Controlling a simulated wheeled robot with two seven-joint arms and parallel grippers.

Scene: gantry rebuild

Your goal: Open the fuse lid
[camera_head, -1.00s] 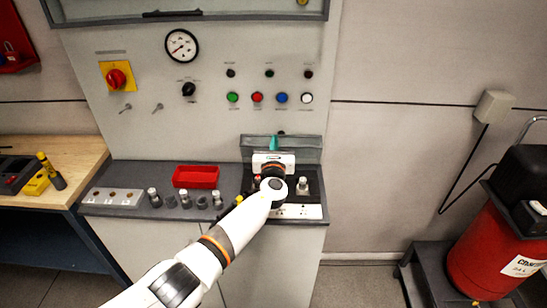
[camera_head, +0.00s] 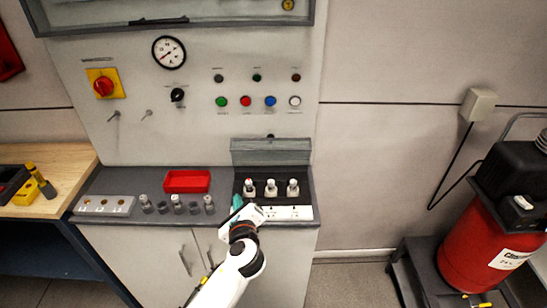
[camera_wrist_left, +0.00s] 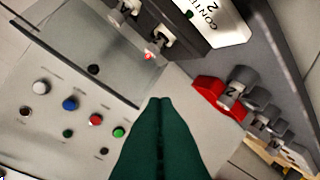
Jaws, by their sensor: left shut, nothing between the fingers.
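The fuse lid (camera_head: 270,152) is a grey panel standing raised at the back of the fuse block, leaning against the cabinet front. In the left wrist view the lid (camera_wrist_left: 85,45) shows as a grey panel at upper left. Three white fuses (camera_head: 271,188) are uncovered in front of it, above a white label strip (camera_head: 285,213). My left gripper (camera_head: 237,202) is shut and empty at the front left of the fuse block, apart from the lid. Its green fingers (camera_wrist_left: 160,104) are pressed together in the wrist view. My right gripper is not in view.
A red tray (camera_head: 187,181) and several loose grey fuse parts (camera_head: 178,204) stand left of the block. Buttons, a gauge (camera_head: 169,52) and a red rotary switch (camera_head: 103,86) are on the panel above. A red vacuum (camera_head: 485,250) stands at right.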

